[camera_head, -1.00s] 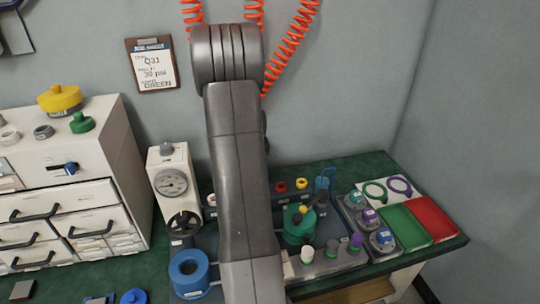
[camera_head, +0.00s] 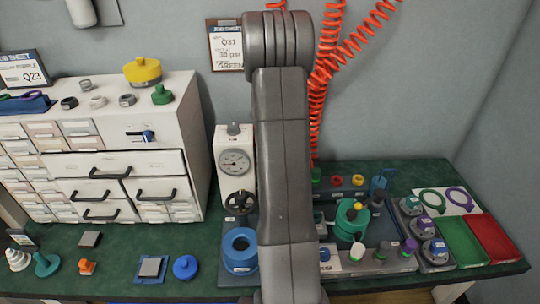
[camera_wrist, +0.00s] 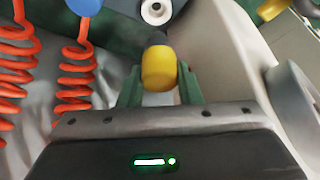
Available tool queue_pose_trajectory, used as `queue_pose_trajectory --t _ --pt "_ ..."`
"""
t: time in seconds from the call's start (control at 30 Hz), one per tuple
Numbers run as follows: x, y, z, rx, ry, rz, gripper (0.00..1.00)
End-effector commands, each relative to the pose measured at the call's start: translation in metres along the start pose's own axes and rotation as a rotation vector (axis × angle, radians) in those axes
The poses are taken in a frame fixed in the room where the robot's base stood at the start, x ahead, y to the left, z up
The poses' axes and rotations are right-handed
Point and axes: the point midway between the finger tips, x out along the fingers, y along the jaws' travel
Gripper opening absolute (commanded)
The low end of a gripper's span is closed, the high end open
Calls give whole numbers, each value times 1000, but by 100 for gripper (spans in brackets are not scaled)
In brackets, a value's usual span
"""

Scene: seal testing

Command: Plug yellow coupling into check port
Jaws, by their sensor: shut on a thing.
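The yellow coupling (camera_wrist: 158,68) is between the green fingers of my gripper (camera_wrist: 159,85) in the wrist view, with a dark tip pointing up the picture. My gripper is shut on it. A white round fitting with a dark hole (camera_wrist: 155,10) lies past the tip, apart from it. I cannot tell whether it is the check port. In the head view my arm hides my gripper and the coupling. A rack of coloured ports (camera_head: 337,182) is at the back of the bench, right of my arm.
A white gauge stand (camera_head: 234,165) and a blue ring (camera_head: 240,248) stand left of my arm. Orange coiled hoses (camera_head: 322,95) hang on the wall behind. A green pump-like body (camera_head: 350,222) and green and red trays (camera_head: 492,238) lie right. White drawers (camera_head: 115,165) fill the left.

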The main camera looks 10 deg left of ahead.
Motion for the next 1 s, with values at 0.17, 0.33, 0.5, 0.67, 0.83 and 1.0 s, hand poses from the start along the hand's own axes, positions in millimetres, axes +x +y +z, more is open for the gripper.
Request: queue_pose_trajectory --t 0.17,0.33,0.5,0.67,0.83,1.0 --pt "15 0 7 1 -1 0 7" --pt "28 0 12 1 -1 1 7" --pt "36 0 16 1 -1 1 7" --pt "39 0 17 1 -1 1 7" --pt "39 0 16 1 0 1 7" --pt "39 0 16 1 0 1 7"
